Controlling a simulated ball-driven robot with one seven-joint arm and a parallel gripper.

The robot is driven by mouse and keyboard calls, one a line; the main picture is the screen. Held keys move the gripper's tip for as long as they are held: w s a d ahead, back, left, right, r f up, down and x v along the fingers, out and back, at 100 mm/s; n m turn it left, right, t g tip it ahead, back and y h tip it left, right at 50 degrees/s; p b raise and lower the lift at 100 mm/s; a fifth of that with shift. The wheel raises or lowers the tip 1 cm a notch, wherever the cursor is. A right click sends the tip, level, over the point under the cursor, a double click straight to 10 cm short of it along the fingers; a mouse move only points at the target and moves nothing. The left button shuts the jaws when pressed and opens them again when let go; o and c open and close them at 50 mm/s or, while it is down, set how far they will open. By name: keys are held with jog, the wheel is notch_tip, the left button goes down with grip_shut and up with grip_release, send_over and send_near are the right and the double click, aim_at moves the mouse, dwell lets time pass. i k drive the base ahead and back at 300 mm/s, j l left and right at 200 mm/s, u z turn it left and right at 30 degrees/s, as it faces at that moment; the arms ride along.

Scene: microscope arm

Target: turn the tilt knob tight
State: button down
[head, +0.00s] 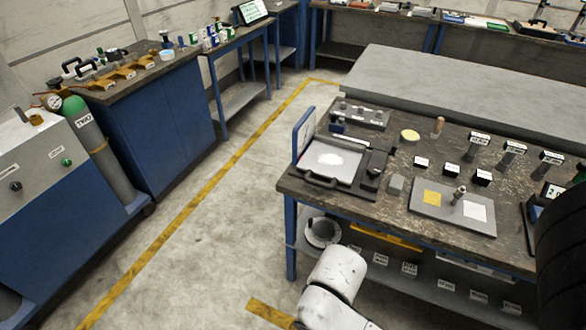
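I cannot make out a microscope arm or a tilt knob for certain in the head view. A cabinet at the left (45,225) carries a black knob (16,186) and a green knob (66,162), with labels too small to read. On the workbench (385,210) at the right, a small post (459,194) stands on a grey plate (425,207) between a yellow and a white square. My white arm shows at the bottom centre; its gripper is not in view, so its state and any contact are hidden.
A boxy device with a raised blue frame (301,132) and several labelled small blocks stand on the workbench. A green-topped cylinder (90,135) stands beside the left cabinet. A blue workbench (165,115) stands behind. The grey floor (190,240) between is clear, with yellow lines.

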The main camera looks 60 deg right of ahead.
aim_at(372, 171)
jog(key=z, duration=1.35)
